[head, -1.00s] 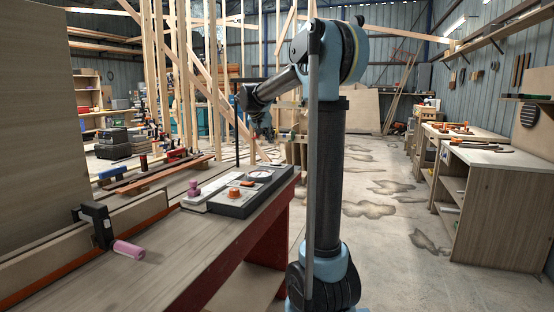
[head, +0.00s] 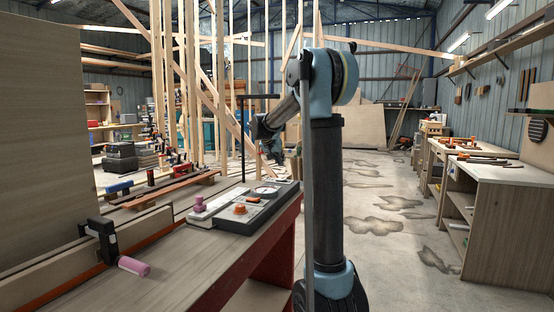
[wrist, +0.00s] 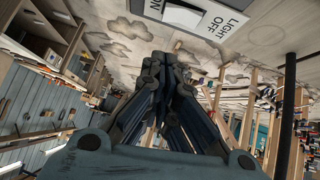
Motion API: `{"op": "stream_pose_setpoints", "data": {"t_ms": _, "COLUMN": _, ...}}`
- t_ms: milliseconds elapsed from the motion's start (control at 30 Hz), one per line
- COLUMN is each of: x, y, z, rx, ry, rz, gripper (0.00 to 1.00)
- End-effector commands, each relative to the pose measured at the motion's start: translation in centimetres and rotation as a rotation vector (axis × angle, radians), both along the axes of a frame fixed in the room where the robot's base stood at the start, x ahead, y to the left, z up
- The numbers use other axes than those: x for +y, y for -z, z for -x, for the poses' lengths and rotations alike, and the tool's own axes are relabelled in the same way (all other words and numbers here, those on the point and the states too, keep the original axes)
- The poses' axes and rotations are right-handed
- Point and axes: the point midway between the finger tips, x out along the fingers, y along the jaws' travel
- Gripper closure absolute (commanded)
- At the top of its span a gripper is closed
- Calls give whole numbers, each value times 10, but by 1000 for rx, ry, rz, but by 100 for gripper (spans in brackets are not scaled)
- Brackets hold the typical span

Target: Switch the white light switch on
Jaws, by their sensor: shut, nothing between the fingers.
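In the wrist view the white light switch (wrist: 183,15) shows at the top edge, partly cut off. Whether the switch is tipped on or off I cannot tell. My gripper (wrist: 168,60) is shut and empty, its fingertips apart from the switch in the picture. In the head view my gripper (head: 274,152) hangs beyond the bench panel (head: 238,221), above its far right end.
A black T-shaped post (head: 243,140) stands close to my gripper's left. A clamp (head: 108,245) is on the near bench. Open floor lies right of my arm.

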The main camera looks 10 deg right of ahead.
Motion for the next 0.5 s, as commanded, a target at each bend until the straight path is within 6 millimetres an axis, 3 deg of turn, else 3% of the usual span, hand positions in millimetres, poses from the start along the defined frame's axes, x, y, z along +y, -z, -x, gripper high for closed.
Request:
{"op": "stream_pose_setpoints", "data": {"t_ms": 200, "x": -17, "y": 28, "z": -22, "rx": 1, "ry": 3, "rz": 0, "gripper": 100}}
{"op": "stream_pose_setpoints", "data": {"t_ms": 500, "x": -19, "y": 60, "z": -18, "rx": 0, "ry": 0, "rz": 0, "gripper": 100}}
